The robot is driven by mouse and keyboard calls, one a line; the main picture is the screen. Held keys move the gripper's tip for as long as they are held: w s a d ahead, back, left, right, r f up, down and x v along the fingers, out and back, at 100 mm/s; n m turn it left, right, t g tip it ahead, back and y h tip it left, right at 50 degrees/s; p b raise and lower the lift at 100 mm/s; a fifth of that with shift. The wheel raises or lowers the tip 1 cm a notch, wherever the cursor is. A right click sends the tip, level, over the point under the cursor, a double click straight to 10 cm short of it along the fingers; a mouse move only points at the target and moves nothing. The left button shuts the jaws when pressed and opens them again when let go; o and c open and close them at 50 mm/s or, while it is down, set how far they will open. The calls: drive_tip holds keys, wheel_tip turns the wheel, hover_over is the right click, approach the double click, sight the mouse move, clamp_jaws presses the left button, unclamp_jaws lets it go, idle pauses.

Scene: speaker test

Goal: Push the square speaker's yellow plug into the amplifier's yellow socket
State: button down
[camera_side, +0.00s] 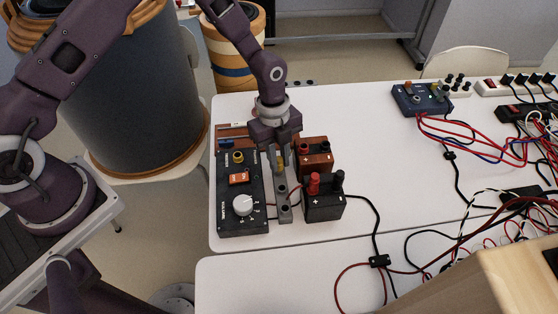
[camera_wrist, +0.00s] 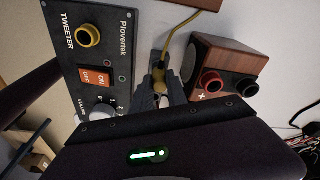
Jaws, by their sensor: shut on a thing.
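The amplifier (camera_side: 254,212) is a black panel with a yellow socket (camera_side: 238,157) near its far end. In the wrist view the yellow socket (camera_wrist: 88,36) sits beside the word TWEETER, and its hole looks empty. My gripper (camera_side: 280,163) is shut on the yellow plug (camera_wrist: 158,75), to the right of the amplifier in the side view. The plug is apart from the socket. A yellow cable (camera_wrist: 184,21) runs from it. Below it is a narrow grey strip (camera_side: 285,213) with holes; I cannot tell whether the plug touches it. Which speaker is the square one is unclear.
A wooden speaker box (camera_side: 316,165) and a black box (camera_side: 325,209) with red and black terminals stand close right of my gripper. The amplifier's orange switch (camera_side: 239,178) and white knob (camera_side: 243,205) stand up. Cables and a blue box (camera_side: 421,99) lie further right.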

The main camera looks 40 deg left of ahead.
drive_tip(key=r, duration=0.9)
drive_tip(key=shift+a, duration=0.2)
drive_tip(key=s+a+r, duration=0.2)
drive_tip(key=s+a, duration=0.2)
drive_tip(key=a, duration=0.6)
drive_tip(key=shift+d+f, duration=0.1)
drive_tip(key=shift+f, duration=3.5)
drive_tip(key=shift+f, duration=0.2)
drive_tip(key=shift+f, duration=0.35)
drive_tip(key=shift+f, duration=0.45)
drive_tip(key=c, duration=1.2)
unclamp_jaws()
drive_tip(key=shift+c, duration=0.2)
